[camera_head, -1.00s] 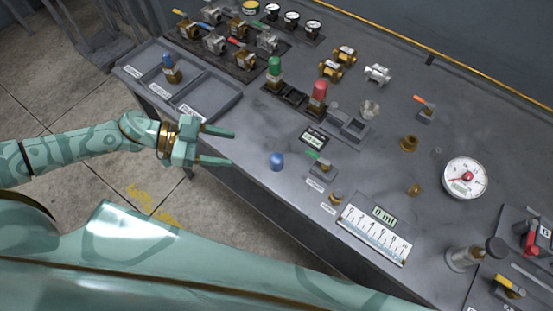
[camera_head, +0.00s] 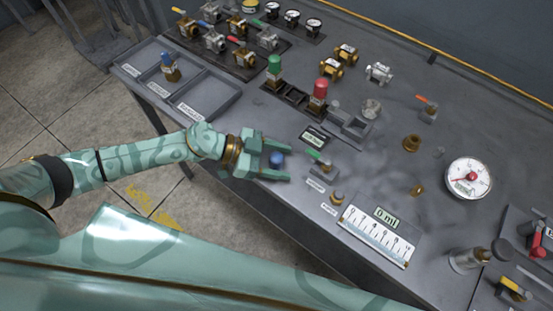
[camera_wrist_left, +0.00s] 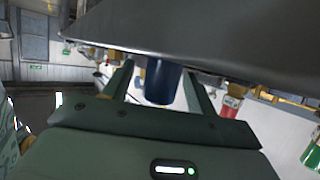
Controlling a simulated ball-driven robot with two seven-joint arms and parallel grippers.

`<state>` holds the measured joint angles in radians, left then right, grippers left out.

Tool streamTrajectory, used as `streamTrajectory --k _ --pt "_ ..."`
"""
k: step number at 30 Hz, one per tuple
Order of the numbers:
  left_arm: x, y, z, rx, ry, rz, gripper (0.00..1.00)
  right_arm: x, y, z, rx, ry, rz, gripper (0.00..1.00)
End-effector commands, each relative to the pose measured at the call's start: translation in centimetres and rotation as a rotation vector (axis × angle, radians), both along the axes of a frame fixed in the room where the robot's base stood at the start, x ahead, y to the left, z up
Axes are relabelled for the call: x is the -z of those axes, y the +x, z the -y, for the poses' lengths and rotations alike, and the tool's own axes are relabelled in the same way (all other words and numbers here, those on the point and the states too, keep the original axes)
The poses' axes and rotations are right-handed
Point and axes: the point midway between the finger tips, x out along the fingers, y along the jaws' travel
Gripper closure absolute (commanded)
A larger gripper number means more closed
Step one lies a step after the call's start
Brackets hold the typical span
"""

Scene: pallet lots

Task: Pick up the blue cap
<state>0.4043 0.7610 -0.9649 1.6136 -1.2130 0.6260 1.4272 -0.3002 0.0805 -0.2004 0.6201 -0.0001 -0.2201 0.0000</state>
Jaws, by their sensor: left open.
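The blue cap (camera_head: 276,159) stands on the grey bench top near its front edge. My left gripper (camera_head: 284,162) is open, with one finger on each side of the cap; I cannot tell whether either finger touches it. In the left wrist view the blue cap (camera_wrist_left: 161,82) shows between the two fingers of the left gripper (camera_wrist_left: 162,84), against the dark bench surface. My right gripper is not in view.
A tray (camera_head: 232,97) with a blue-topped valve (camera_head: 170,68) lies to the left. Red (camera_head: 319,92) and green (camera_head: 274,66) capped fittings stand behind. A small green-handled valve (camera_head: 321,163) is close right of the gripper. A scale plate (camera_head: 376,236) lies further right.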

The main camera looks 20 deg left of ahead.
Motion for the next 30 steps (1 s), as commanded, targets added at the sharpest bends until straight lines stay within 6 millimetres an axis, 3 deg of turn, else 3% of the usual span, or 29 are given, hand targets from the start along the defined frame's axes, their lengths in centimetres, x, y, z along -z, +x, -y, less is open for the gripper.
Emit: streamTrajectory --k 9,15,25,30 --pt "0.4 0.3 0.9 0.000 0.000 0.000 0.43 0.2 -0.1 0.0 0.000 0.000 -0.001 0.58" --pt "0.4 0.3 0.9 0.000 0.000 0.000 0.91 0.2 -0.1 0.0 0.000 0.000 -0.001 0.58" --pt "0.1 0.3 0.9 -0.001 0.000 0.001 0.91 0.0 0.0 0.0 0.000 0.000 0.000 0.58" --pt "-1.7 0.3 0.9 0.001 0.001 0.005 0.91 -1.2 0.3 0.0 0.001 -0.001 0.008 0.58"
